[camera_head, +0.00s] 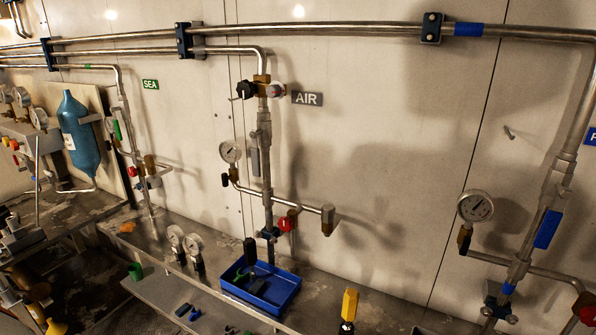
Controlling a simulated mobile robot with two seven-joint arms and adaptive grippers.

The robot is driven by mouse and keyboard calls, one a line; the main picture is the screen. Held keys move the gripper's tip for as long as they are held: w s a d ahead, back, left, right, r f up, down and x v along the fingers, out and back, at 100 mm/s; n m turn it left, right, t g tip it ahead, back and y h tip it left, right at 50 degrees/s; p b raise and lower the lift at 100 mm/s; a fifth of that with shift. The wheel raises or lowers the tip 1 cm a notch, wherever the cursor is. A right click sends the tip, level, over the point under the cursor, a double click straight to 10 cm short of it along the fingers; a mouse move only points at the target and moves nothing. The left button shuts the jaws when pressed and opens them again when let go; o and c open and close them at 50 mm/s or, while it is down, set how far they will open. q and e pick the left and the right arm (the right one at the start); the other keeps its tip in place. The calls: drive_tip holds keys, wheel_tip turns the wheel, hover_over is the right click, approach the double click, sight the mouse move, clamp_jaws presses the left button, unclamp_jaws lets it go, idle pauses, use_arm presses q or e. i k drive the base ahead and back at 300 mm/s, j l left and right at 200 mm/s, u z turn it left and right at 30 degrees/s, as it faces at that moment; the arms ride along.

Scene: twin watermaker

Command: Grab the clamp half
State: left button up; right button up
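Blue clamps hold the upper pipes, one at the centre left (184,40) and one at the right (432,28). Another blue clamp (269,233) sits low on the AIR pipe. Neither of my grippers shows.
A blue tray (288,298) with a few items stands on the bench below the AIR pipe. Gauge (475,206) and red-handled valve (286,224) project from the piping.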

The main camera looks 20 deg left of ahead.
sight(185, 307)
drive_tip(key=u, duration=1.7)
